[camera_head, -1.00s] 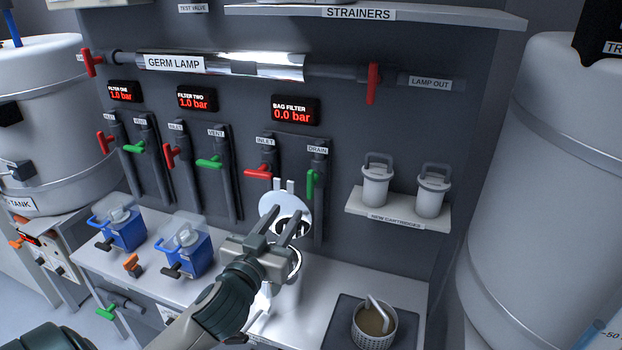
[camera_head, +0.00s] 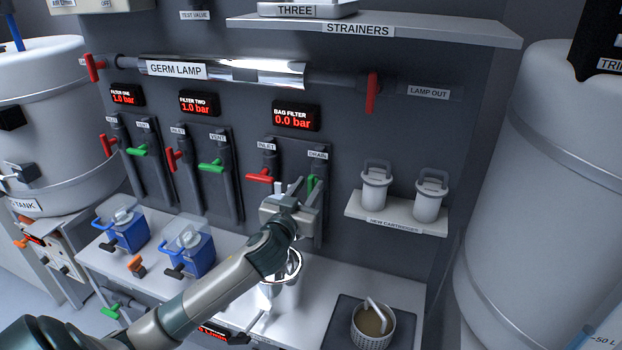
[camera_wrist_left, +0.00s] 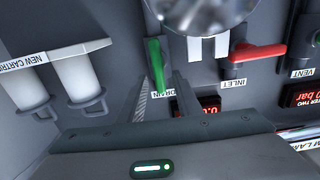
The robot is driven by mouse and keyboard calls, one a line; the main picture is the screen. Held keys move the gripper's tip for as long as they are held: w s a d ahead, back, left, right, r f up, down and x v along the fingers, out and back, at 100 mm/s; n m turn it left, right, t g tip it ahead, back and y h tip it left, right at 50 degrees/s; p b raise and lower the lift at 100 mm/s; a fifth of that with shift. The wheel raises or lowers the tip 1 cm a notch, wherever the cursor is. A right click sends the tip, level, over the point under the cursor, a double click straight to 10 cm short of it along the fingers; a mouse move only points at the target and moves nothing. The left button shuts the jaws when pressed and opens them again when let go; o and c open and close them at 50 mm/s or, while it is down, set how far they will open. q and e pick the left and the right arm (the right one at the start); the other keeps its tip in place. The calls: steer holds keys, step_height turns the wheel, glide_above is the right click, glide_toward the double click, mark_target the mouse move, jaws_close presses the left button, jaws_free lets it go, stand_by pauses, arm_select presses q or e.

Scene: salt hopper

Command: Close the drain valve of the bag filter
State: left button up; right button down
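The drain valve's green handle (camera_head: 312,182) hangs straight down below the DRAIN label; its lower end is hidden behind my left gripper. In the left wrist view, which is upside down, the green handle (camera_wrist_left: 154,62) shows between the two finger lines. My left gripper (camera_head: 307,191) is open with its fingers at the handle; it also shows in the left wrist view (camera_wrist_left: 164,92). Whether a finger touches the handle cannot be told. My right gripper is not in view.
The red inlet handle (camera_head: 260,176) sits sideways just left of the drain valve. The bag filter display (camera_head: 296,116) reads 0.0 bar. A shelf (camera_head: 398,220) with two new cartridges is on the right. A strainer basket (camera_head: 373,328) stands on the bench.

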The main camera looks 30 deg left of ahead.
arm_select(q)
steer(key=shift+x, duration=1.25)
jaws_close()
